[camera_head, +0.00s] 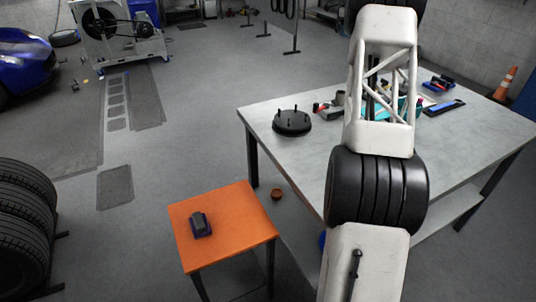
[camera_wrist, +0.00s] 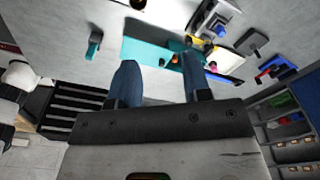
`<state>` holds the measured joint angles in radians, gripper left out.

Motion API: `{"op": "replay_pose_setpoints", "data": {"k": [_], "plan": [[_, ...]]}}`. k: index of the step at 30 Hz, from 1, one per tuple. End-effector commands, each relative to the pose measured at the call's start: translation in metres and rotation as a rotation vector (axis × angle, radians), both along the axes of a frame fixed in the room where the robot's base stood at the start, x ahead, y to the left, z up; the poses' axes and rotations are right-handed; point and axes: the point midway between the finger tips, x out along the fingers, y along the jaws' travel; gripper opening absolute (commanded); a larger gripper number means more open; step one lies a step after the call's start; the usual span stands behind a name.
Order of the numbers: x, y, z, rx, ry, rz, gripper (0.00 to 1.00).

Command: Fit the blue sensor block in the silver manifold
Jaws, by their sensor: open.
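My gripper (camera_wrist: 159,64) shows in the wrist view with its two dark blue fingers apart and nothing between them. It is above a teal mat (camera_wrist: 140,50) on the table. A silver-grey fixture (camera_wrist: 208,17), perhaps the manifold, stands beyond the right finger at the top. A small blue block (camera_wrist: 221,31) shows at its near side, perhaps the sensor block; I cannot tell whether it is seated or only beside it. In the head view my arm hides the gripper and much of the teal mat (camera_head: 403,107).
The grey table (camera_head: 461,139) carries a black disc with pegs (camera_head: 292,122) at left and a blue-edged tool (camera_head: 444,108) at right. An orange stool (camera_head: 233,222) holds a dark blue-and-grey object (camera_head: 200,225). A teal-handled item (camera_wrist: 94,44) lies left of the mat.

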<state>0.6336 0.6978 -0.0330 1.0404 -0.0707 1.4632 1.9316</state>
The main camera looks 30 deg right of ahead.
Motion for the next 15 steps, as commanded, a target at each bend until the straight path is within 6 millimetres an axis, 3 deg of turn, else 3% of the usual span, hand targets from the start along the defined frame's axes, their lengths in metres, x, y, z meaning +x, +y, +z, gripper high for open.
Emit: {"op": "replay_pose_setpoints", "data": {"k": [3, 15], "plan": [[-0.004, 0.038, 0.018, 0.000, -0.007, 0.100, 0.44], [-0.033, 0.155, 0.062, -0.003, -0.026, 0.431, 0.44]]}}
